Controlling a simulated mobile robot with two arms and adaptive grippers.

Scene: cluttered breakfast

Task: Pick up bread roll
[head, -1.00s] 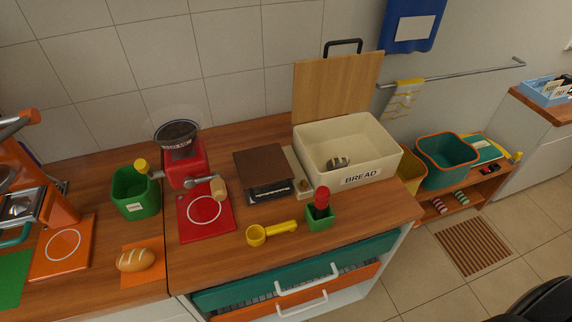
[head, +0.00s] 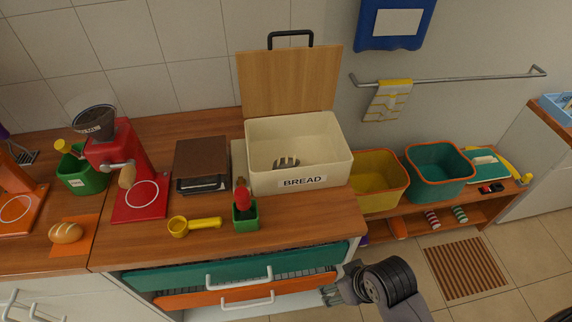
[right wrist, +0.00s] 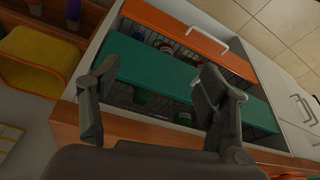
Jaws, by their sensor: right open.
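A golden bread roll (head: 66,232) with pale score marks lies on an orange mat (head: 88,238) at the left of the counter. A small striped brownish item (head: 286,162) lies inside the open cream bread bin (head: 318,160); I cannot tell what it is. My right gripper (head: 332,295) is low in front of the drawers, below the counter edge and far to the right of the roll. In the right wrist view my right gripper (right wrist: 157,86) is open and empty, facing the drawers. My left gripper is not in view.
A red grinder (head: 112,160), green pots, a yellow scoop (head: 195,225) and a dark brown box (head: 202,160) crowd the counter. The teal drawer (head: 180,277) and orange drawer (head: 210,295) stand partly open. Yellow and teal bins sit on the low shelf at right.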

